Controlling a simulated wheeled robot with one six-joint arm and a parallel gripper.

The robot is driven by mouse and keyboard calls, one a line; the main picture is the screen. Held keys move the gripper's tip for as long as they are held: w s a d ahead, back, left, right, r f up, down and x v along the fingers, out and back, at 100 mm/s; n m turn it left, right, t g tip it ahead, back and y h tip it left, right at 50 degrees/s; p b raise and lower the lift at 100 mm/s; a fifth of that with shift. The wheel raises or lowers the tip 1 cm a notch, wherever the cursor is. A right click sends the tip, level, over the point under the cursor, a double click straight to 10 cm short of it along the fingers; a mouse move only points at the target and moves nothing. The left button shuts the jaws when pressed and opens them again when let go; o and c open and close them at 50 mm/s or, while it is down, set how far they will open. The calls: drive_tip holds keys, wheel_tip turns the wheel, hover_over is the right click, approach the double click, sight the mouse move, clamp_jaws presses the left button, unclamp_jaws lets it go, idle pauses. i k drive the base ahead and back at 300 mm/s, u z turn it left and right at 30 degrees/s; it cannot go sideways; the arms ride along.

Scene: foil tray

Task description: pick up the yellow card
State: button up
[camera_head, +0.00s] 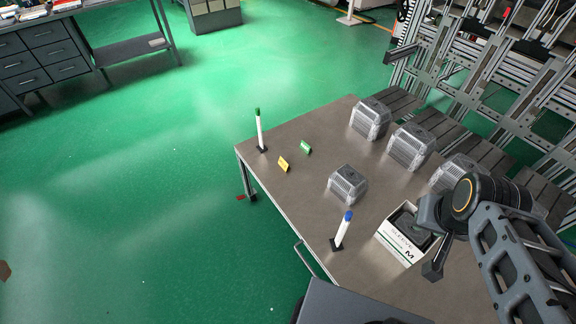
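The yellow card (283,164) stands small and tilted near the left edge of the brown table (308,182). My gripper (428,243) is at the right, over or beside an open white box (397,240), well apart from the yellow card. Part of it is hidden by my arm. I see one dark finger at its lower end and a grey part above, but not clearly enough to judge the opening. I see nothing held in it.
A green card (305,147) stands just right of the yellow one. A green-capped marker (260,130) and a blue-capped marker (342,230) stand upright in dark holders. Several clear-wrapped packs (347,184) are on the table. A metal frame (480,60) rises behind the right side.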

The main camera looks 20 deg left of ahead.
sight(283, 164)
drive_tip(key=k, duration=1)
drive_tip(key=u, duration=2)
drive_tip(key=i, duration=4.35)
drive_tip(key=z, duration=3.4)
drive_tip(key=i, duration=0.45)
